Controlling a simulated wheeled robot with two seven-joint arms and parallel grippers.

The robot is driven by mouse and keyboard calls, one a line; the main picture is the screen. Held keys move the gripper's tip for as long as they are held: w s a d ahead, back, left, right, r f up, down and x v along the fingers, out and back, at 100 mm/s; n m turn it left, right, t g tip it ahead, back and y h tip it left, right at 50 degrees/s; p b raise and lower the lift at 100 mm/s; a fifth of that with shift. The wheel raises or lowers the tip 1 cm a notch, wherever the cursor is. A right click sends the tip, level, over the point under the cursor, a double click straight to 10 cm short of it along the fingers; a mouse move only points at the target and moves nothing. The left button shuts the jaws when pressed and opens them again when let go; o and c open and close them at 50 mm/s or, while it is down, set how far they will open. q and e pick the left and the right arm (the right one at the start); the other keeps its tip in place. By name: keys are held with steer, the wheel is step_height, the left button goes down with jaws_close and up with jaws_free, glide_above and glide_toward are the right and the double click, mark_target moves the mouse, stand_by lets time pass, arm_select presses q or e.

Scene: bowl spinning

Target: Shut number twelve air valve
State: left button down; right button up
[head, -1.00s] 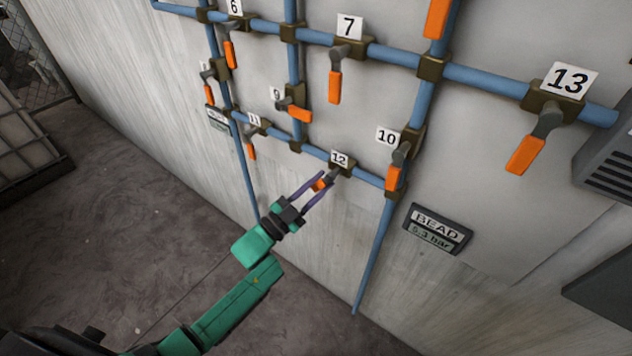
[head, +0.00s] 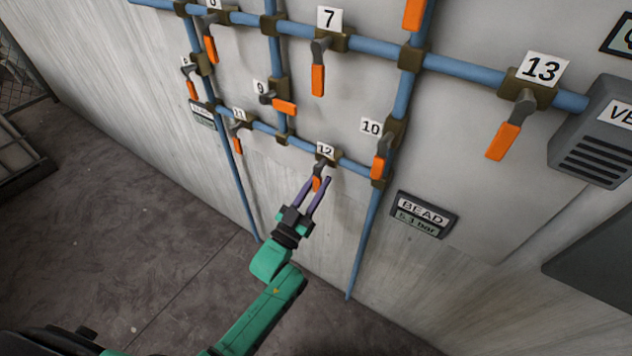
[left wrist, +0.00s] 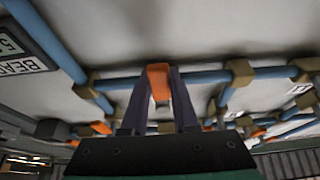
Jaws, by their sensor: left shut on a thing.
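The number twelve valve (head: 325,160) sits on the lower blue pipe, below its white "12" plate (head: 325,150). Its orange handle (head: 317,184) points down and slightly left, roughly across the pipe. My left gripper (head: 318,183) is shut on this handle, with one purple finger on each side. In the left wrist view the orange handle (left wrist: 158,76) shows between the two fingers (left wrist: 160,85). My right gripper is not in view.
Valve 10 (head: 384,150) with its orange handle is close on the right, and valve 11 (head: 238,130) is to the left. A BEAD gauge (head: 422,214), seeming to read 5.1 bar, is at lower right. Grey vent box (head: 590,135) is farther right.

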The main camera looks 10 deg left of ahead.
arm_select(q)
steer(key=shift+f, duration=0.1)
steer(key=c, duration=0.7)
jaws_free()
steer(key=b+v, duration=0.2)
steer(key=v, duration=1.2)
steer(key=shift+s+a, duration=0.15)
steer(key=shift+s, duration=0.15)
